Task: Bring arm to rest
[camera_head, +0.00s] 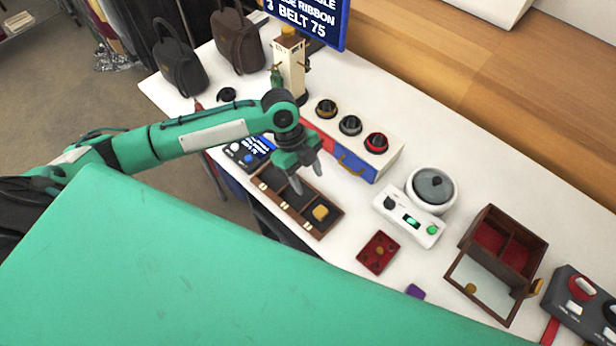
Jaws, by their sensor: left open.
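My left arm comes in from the left over the white table. My left gripper (308,182) points down above the brown compartment tray (316,222), with its fingers apart and nothing visible between them. I cannot tell its exact height over the tray. A yellow piece (320,212) lies in the tray's right compartment. The gripper hides part of the tray's far side. My right gripper is not in view.
Beyond the gripper stands a white box with dials and a blue drawer (356,165). A white pot device (410,215), a red tray (378,252) and an open wooden box (497,262) stand to the right. Dark bags (238,42) and a sign (310,18) are at the back.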

